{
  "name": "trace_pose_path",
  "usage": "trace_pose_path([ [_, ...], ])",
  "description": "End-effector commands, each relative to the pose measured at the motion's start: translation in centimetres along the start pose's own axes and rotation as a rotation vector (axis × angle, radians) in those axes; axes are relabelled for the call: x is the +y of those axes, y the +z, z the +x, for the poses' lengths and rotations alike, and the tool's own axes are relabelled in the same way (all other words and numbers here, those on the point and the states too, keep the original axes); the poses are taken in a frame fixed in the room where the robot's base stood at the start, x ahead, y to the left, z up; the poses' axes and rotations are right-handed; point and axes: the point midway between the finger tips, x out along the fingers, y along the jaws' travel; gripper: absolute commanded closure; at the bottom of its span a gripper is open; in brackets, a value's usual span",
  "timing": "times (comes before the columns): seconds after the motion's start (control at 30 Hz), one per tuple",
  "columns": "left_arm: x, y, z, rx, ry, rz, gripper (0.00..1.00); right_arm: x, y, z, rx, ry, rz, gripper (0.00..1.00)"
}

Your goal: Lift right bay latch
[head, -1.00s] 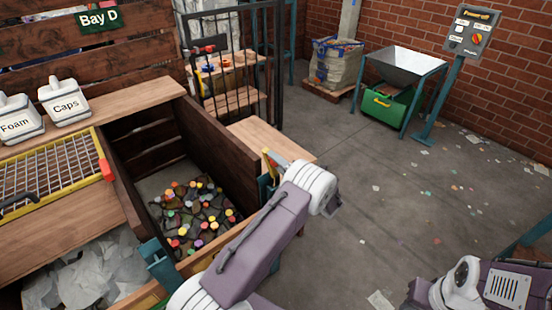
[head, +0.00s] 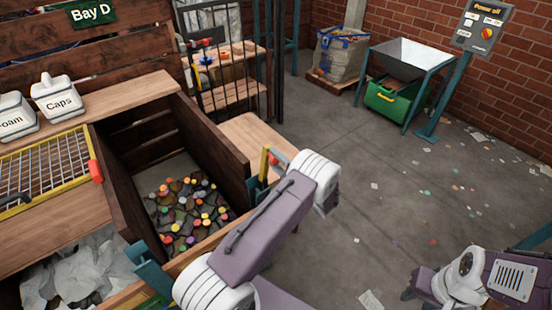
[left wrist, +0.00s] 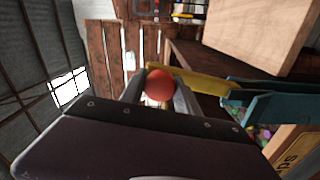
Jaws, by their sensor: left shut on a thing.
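The latch is a yellow bar (head: 264,163) with a red ball knob (left wrist: 160,85). It stands roughly upright at a teal bracket (left wrist: 268,105) on the right side of the bay front. My left gripper (head: 276,161) is at the knob, mostly hidden behind my white wrist in the head view. In the left wrist view its two fingers (left wrist: 160,92) are closed around the red knob. The bay (head: 205,242) holds several dark lumps and coloured caps. A second teal bracket (head: 148,270) is at the left of its front. My right arm shows at the lower right, but its gripper is not visible.
A wooden top (head: 252,138) lies just beyond the latch. Bins marked Caps (head: 57,97) and Foam (head: 14,118) stand on the shelf at left, above a yellow-framed mesh (head: 50,165). A hopper (head: 412,62) stands at the back. Open floor lies to the right.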

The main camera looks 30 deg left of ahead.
Motion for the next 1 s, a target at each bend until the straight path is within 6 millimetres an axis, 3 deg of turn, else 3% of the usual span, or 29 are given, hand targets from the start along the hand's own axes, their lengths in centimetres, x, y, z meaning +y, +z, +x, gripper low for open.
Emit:
trace_pose_path([
  [0.23,0.0,0.1,0.0,-0.003,0.001,-0.001,1.00,0.0,0.0,0.0,0.000,0.000,0.000,0.64],
  [0.27,0.0,0.1,0.0,-0.003,0.001,-0.001,0.60,0.0,0.0,0.0,0.000,0.000,0.000,0.64],
  [0.33,0.0,0.1,0.0,-0.002,0.000,-0.001,0.41,0.0,0.0,0.0,0.000,0.000,0.000,0.64],
  [0.67,-0.1,0.1,-0.3,-0.002,0.000,0.000,0.41,0.0,0.0,0.1,0.000,0.000,0.000,0.64],
  [1.0,-0.2,0.2,-7.0,-0.006,0.001,-0.002,0.41,0.0,0.2,1.9,0.000,0.000,0.000,0.64],
])
